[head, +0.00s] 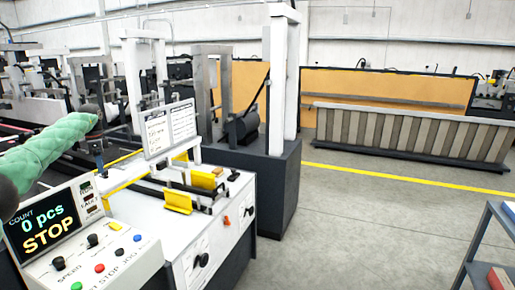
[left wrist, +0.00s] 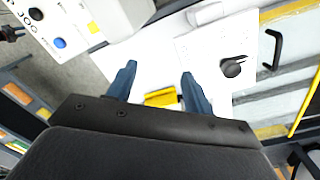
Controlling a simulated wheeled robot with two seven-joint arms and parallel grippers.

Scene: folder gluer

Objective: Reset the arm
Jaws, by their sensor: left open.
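My left arm, in a green padded sleeve (head: 45,150), reaches in from the left in the head view. My left gripper (head: 98,150) hangs at its end, pointing down beside the white machine with the sign panels. In the left wrist view my left gripper (left wrist: 158,85) has its two blue fingers spread apart with nothing between the tips. A yellow block (left wrist: 161,97) shows below, between the fingers, on a white surface. I cannot tell how far below it is. My right gripper is in neither view.
A control box (head: 82,235) with a display reading "0 pcs STOP", knobs and buttons stands at the front left. Yellow guides (head: 178,201) sit on the white machine top (head: 150,215). A dark pedestal (head: 278,185) stands behind. Grey floor (head: 370,225) at the right is open.

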